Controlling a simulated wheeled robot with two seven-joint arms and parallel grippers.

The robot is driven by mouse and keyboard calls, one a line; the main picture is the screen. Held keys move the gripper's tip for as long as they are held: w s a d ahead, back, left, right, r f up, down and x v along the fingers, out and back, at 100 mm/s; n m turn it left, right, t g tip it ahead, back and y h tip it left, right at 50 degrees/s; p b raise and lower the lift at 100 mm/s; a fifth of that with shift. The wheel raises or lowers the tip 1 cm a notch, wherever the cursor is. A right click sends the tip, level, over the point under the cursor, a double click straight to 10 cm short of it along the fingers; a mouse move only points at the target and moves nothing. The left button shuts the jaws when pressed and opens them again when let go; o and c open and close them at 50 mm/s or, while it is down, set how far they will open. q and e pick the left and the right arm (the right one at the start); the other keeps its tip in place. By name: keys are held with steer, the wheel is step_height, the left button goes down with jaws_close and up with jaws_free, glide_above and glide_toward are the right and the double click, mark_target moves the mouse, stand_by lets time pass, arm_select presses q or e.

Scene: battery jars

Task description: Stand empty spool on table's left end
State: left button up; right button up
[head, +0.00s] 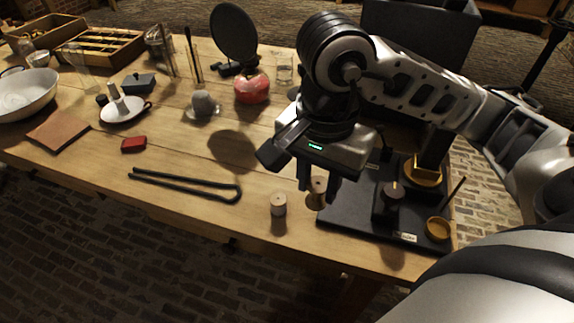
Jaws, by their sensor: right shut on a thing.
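My right gripper (318,184) points down over the front of the table, just left of the black tray. Its fingers are shut on a small tan spool (317,199) with a narrow waist, which looks bare and upright. The fingers partly hide it, and I cannot tell whether its base touches the table. A second small pale spool-like cylinder (278,205) stands upright on the table just left of it. The table's left end (14,142) shows at the far left. My left gripper is not in view.
A black tray (345,236) with brass parts lies right of the spool. Bare wood shows between the pad and tongs.

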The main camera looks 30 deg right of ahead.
steer(key=w+d+f, duration=0.1)
steer(key=w+f, duration=0.2)
steer(key=w, duration=0.1)
steer(key=w+d+f, duration=0.2)
steer(key=w+f, duration=0.1)
steer(key=w+d+f, duration=0.1)
steer(key=w+f, duration=0.2)
steer(key=w, duration=0.1)
steer(key=shift+w+d+p, duration=0.35)
steer(key=shift+w+f, duration=0.2)
steer(key=shift+f, duration=0.15)
step_height(320, 180, down, 2)
steer(key=shift+f+p, duration=0.15)
steer(key=shift+p, duration=0.2)
steer(key=shift+d+f, duration=0.1)
steer(key=shift+f, duration=0.3)
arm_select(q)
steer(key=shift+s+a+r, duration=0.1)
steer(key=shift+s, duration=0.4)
